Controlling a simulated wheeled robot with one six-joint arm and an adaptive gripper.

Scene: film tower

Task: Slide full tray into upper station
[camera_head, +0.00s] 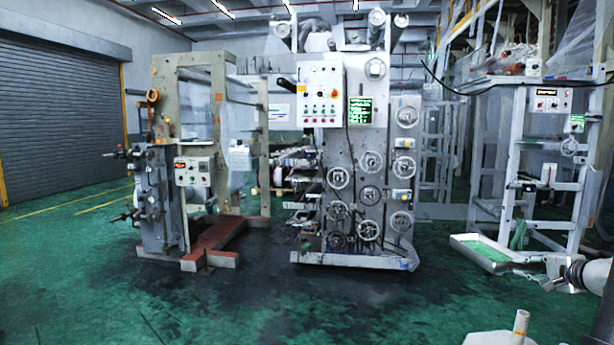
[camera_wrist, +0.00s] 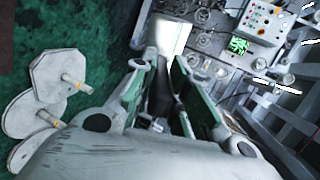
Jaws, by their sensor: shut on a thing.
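In the wrist view the fingers of my gripper (camera_wrist: 163,66) close on a pale metal piece, apparently the tray (camera_wrist: 172,34), mostly out of sight. The right-hand frame (camera_head: 519,150) has a control box with a display (camera_head: 548,98) high up. I cannot tell for sure which opening is the upper station.
A large grey machine with handwheels (camera_head: 369,190) stands at the centre, and a smaller frame with a red base (camera_head: 218,240) at its left. Pale plates with posts (camera_wrist: 60,75) lie at the left of the wrist view. Green floor is open in front.

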